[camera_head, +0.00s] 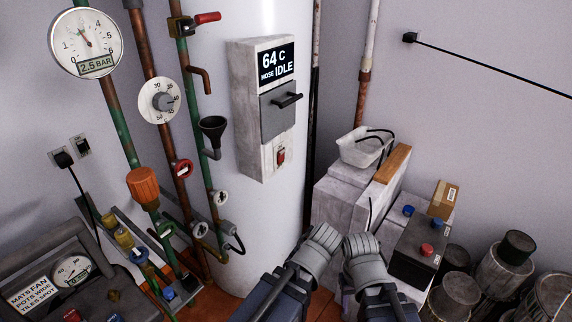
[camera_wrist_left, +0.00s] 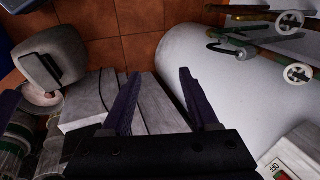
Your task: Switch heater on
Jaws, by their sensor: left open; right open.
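The heater is a tall white cylinder (camera_head: 225,190) with a worn grey control box (camera_head: 250,150) on its side. The box's display (camera_head: 276,64) reads "64 C HOSE IDLE". Below it is a grey panel with a black handle (camera_head: 287,99), and lower down a small red switch (camera_head: 281,156). My right gripper (camera_head: 365,262) is at the bottom centre, below and right of the box, apart from it; its fingers are hard to make out. My left gripper (camera_wrist_left: 158,95) is open and empty in the left wrist view, in front of the white cylinder (camera_wrist_left: 225,80).
Pipes with valves, a dial (camera_head: 159,101) and a pressure gauge (camera_head: 90,43) stand left of the heater. Pale blocks (camera_head: 345,205) with a white basin (camera_head: 362,148) stand to its right. A black battery (camera_head: 415,250) and several paint tins (camera_head: 503,270) sit at lower right.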

